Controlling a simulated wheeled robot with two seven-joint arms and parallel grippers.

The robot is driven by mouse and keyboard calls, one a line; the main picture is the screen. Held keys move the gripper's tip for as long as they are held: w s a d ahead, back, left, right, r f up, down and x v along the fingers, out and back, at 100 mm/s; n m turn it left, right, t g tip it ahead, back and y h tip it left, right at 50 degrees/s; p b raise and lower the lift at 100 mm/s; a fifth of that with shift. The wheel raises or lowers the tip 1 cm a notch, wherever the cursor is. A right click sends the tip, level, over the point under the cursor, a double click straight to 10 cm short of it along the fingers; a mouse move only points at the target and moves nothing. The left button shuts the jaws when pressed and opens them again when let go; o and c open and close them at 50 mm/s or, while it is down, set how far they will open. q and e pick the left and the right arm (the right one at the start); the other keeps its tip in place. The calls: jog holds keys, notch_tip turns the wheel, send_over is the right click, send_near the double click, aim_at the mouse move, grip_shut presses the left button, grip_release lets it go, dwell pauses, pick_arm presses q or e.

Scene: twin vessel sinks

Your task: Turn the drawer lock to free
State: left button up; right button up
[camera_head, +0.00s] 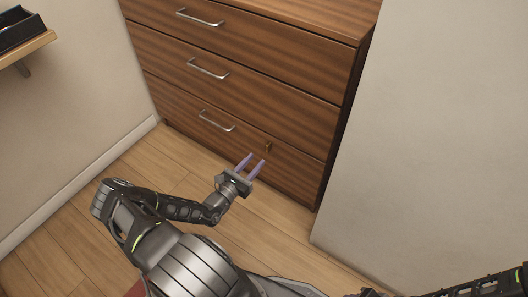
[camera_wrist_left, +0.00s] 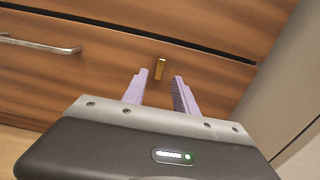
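The drawer lock is a small brass-coloured piece (camera_head: 268,147) on the front of the bottom drawer (camera_head: 240,128), to the right of that drawer's handle. In the left wrist view the lock (camera_wrist_left: 160,68) stands roughly upright, just beyond the fingertips. My left gripper (camera_head: 257,159) is open, its two purple fingers pointing at the drawer front. In the left wrist view the fingers (camera_wrist_left: 160,76) are apart with nothing between them, and the lock lies ahead of the gap. My right gripper is not clearly in view; only part of my right arm shows at the lower right.
The wooden dresser has metal bar handles, with the bottom one (camera_head: 216,121) left of the lock. A pale wall (camera_head: 440,130) stands close on the right. A shelf with a black tray (camera_head: 18,32) is at upper left. Wooden floor (camera_head: 75,222) is clear in front.

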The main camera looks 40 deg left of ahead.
aim_at(266, 149)
pick_arm(q)
jog(key=w+b, duration=0.1)
jog(key=w, duration=0.4)
jog(key=shift+w+f, duration=0.1)
jog(key=shift+w+b, duration=0.3)
jog(key=shift+w, duration=0.3)
grip_shut()
